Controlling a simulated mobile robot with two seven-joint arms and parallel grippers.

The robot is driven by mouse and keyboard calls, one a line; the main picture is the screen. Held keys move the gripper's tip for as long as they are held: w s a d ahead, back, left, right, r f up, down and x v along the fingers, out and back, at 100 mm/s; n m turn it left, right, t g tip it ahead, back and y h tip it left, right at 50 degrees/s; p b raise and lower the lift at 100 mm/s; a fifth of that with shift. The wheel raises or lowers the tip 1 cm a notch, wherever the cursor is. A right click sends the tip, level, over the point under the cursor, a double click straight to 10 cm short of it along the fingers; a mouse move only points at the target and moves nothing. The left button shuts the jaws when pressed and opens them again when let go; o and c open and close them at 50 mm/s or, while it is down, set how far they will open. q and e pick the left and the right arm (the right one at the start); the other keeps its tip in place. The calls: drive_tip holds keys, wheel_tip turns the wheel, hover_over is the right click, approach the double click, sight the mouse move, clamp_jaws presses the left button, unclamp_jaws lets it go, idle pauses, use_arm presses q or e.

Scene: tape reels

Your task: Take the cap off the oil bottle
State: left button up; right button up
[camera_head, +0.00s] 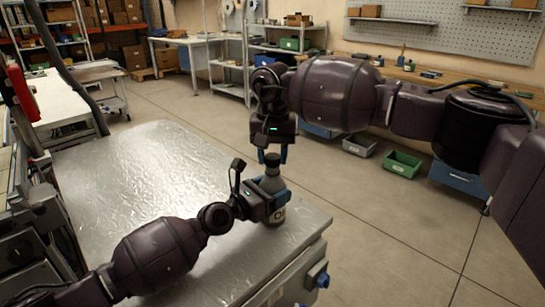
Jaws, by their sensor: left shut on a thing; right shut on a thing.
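The oil bottle (278,213) is a small grey bottle with a pale label, upright near the right corner of the metal-topped table (140,170). My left gripper (279,197) is shut around the bottle's body from the left and hides part of it. The dark cap (272,159) is on top of the bottle. My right gripper (273,154) points down from above and is shut on the cap. Its fingers partly cover the cap. I cannot tell whether the cap is loose on the neck.
The table's right edge is close beside the bottle, with a blue knob (322,280) below it. Open floor (390,240) lies to the right. A green bin (402,164) and a grey bin (359,147) stand on the floor by the wooden workbench. Shelves line the back.

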sight(272, 156)
drive_tip(key=shift+r, duration=0.25)
drive_tip(key=shift+r, duration=2)
use_arm(q)
drive_tip(key=o, duration=1.8)
